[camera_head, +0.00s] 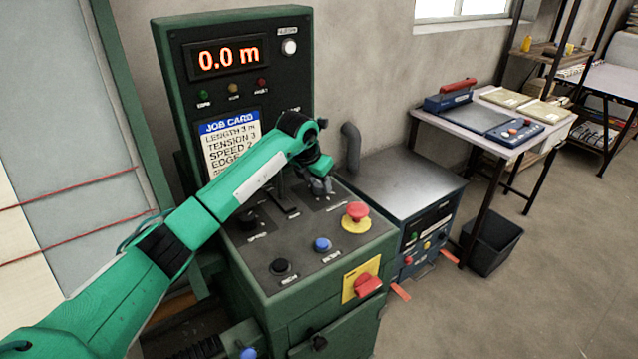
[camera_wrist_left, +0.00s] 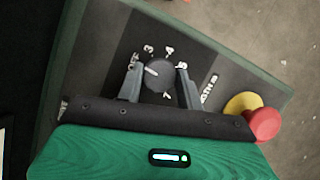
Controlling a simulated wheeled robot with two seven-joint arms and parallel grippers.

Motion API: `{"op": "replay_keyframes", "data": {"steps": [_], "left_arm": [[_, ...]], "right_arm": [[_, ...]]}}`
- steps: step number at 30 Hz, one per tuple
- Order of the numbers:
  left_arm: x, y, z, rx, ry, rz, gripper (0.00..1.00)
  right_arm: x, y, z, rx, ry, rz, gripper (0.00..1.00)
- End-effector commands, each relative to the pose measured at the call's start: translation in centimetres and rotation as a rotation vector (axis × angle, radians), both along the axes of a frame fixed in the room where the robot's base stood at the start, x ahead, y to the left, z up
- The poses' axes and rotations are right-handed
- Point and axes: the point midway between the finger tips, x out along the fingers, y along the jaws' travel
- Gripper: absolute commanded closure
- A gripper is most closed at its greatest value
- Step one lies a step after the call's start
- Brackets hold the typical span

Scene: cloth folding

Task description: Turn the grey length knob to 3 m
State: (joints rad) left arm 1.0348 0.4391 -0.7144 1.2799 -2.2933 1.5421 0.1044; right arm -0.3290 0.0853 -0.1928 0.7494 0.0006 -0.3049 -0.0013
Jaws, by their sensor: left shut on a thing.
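The grey length knob (camera_wrist_left: 160,78) sits on the dark sloping panel in the left wrist view. Its white pointer line is turned to the upper left, left of the 3 mark. In the head view my left gripper (camera_head: 319,186) is over the panel and hides the knob. The display (camera_head: 228,57) reads 0.0 m. My right gripper is not in view.
A job card (camera_head: 231,142) lists length 3, tension 3 and speed 2. A red stop button (camera_head: 357,211) on a yellow base, a blue button (camera_head: 322,244) and a black knob (camera_head: 280,267) stand on the panel. A red switch (camera_head: 368,284) is on the front.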

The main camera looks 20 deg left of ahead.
Motion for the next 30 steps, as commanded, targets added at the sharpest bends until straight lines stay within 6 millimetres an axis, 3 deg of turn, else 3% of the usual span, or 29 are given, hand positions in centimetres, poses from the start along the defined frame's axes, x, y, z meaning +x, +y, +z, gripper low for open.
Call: {"op": "replay_keyframes", "data": {"steps": [6,12,21,30], "left_arm": [[0.1,0.3,-0.2,0.002,-0.002,-0.166,0.86],[0.2,0.3,-0.1,0.001,-0.003,-0.337,0.86],[0.3,0.3,0.0,0.001,-0.002,-0.545,0.86],[0.3,0.3,0.1,0.001,-0.003,-0.651,0.86]], "right_arm": [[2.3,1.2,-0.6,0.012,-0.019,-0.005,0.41],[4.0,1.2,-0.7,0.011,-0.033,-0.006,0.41],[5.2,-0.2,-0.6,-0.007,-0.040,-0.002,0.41],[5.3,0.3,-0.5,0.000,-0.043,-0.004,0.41]]}}
